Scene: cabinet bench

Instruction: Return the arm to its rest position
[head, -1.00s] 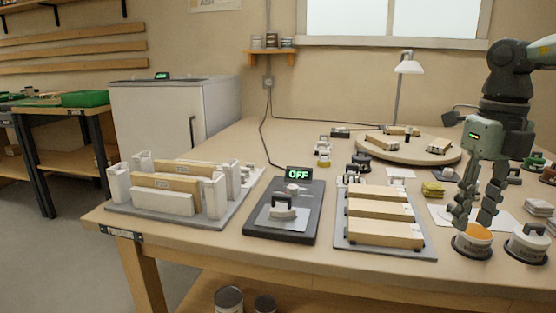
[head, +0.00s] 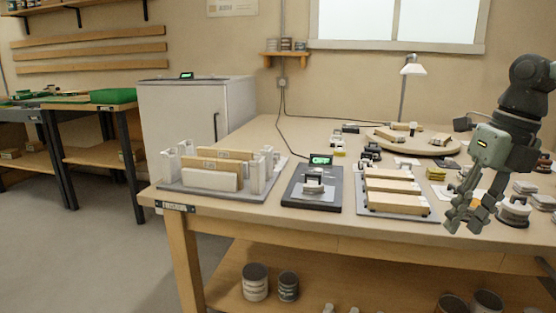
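My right arm comes in at the right edge, and its gripper (head: 464,218) hangs fingers down in front of the bench's right part. The fingers are apart, with nothing seen held between them. Behind the fingers a patch of orange (head: 475,203) shows, mostly hidden. A round pot with a dark handle (head: 514,210) stands just right of the gripper. My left arm and gripper are not in view.
The wooden bench (head: 300,222) holds a rack with upright boards (head: 212,180), a dark device with a green display (head: 320,160), a tray of wooden blocks (head: 432,216) and a round turntable (head: 440,150). Cans (head: 255,282) stand on the lower shelf. Floor at left is clear.

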